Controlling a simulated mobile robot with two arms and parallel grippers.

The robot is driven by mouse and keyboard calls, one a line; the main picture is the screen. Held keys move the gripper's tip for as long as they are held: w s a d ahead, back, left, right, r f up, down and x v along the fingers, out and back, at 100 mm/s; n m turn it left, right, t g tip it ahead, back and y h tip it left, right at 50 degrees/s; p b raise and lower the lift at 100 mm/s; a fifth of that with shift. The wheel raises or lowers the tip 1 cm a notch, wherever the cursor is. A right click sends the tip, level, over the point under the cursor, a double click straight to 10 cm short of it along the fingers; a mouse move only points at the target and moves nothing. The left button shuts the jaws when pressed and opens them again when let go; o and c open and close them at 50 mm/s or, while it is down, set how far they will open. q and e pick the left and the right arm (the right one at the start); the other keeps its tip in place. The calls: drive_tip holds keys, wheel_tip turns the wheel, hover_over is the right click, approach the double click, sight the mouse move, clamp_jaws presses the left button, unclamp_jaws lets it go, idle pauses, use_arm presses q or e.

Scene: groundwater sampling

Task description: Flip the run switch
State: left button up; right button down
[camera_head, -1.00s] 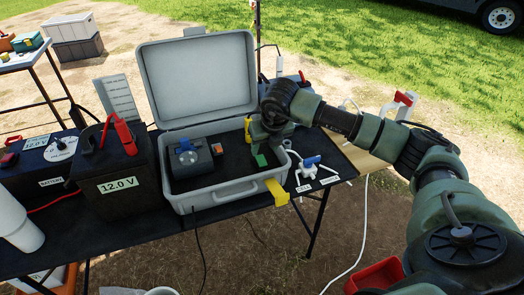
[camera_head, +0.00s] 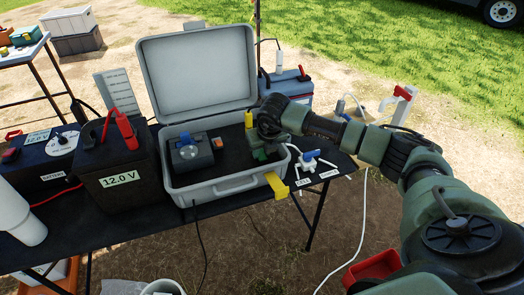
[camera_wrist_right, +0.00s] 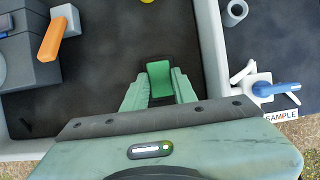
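A small green switch-like piece (camera_wrist_right: 159,80) on a dark base lies between the two fingertips of my right gripper (camera_wrist_right: 160,88) in the wrist view. I cannot tell whether the fingers touch it. In the head view my right gripper (camera_head: 266,146) reaches into the right side of the open grey case (camera_head: 228,190) and mostly hides this piece. No label marks either as the run switch. My left gripper is out of view.
A dark control box (camera_head: 189,152) sits in the case. A 12.0 V battery (camera_head: 118,180) stands left of it. The raised lid (camera_head: 197,80) is behind. A blue-handled valve (camera_head: 310,156) and a yellow tab (camera_head: 277,186) are at the right and front. Open space lies above the case.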

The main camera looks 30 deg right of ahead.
drive_tip(key=shift+w, duration=0.1)
drive_tip(key=shift+w+r+g, duration=0.15)
drive_tip(key=shift+w+g, duration=0.1)
drive_tip(key=shift+g, duration=0.35)
drive_tip(key=shift+w+d+g+y, duration=0.1)
drive_tip(key=shift+w+g+y, duration=0.15)
drive_tip(key=shift+g, duration=0.55)
drive_tip(key=shift+g+y+b, duration=0.25)
drive_tip(key=shift+g+b, duration=0.05)
drive_tip(key=shift+g, duration=0.4)
drive_tip(key=shift+d, duration=0.1)
drive_tip(key=c, duration=1.1)
unclamp_jaws()
